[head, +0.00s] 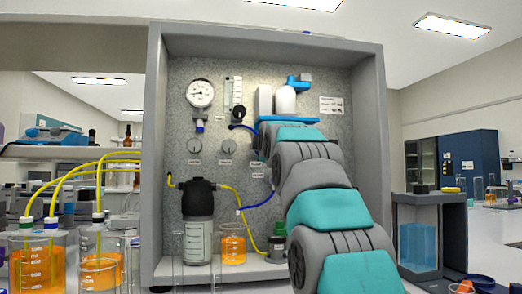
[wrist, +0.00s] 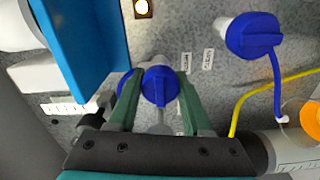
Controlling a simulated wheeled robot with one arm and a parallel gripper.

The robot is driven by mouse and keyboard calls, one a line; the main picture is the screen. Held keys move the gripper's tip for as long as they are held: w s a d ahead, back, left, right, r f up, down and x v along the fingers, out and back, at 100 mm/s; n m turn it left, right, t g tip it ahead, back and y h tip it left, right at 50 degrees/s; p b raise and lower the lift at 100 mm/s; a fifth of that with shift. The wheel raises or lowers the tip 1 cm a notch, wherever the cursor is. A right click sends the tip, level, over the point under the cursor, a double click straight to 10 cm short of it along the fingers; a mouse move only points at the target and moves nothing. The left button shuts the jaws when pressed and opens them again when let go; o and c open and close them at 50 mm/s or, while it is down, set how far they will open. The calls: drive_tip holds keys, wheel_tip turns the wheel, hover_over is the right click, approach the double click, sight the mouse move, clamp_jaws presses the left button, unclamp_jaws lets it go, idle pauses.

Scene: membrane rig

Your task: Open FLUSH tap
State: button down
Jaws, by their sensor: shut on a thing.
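In the wrist view my gripper (wrist: 159,76) has its two green fingers shut on a blue tap handle (wrist: 160,88) at the grey speckled panel. Another blue part shows just left of it, partly behind a finger. A second blue tap (wrist: 253,35), with a blue tube, is up and to the right, apart from my gripper. Small labels (wrist: 187,62) sit between the taps, too small to read, so I cannot tell which is marked FLUSH.
The rig's grey frame (head: 157,150) surrounds the panel. A gauge (head: 201,93) is at upper left. A dark-topped canister (head: 198,225) and an orange-filled beaker (head: 233,244) stand below. Yellow tubes run to orange beakers (head: 38,265) at left. A blue plate (wrist: 85,45) is close to my gripper.

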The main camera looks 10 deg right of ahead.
idle(0.4)
drive_tip(key=shift+c, duration=1.7)
unclamp_jaws()
drive_tip(key=shift+s, duration=0.1)
drive_tip(key=s+b, duration=0.1)
drive_tip(key=s, duration=0.6)
drive_tip(key=shift+s+b, duration=0.3)
drive_tip(key=shift+b, duration=0.05)
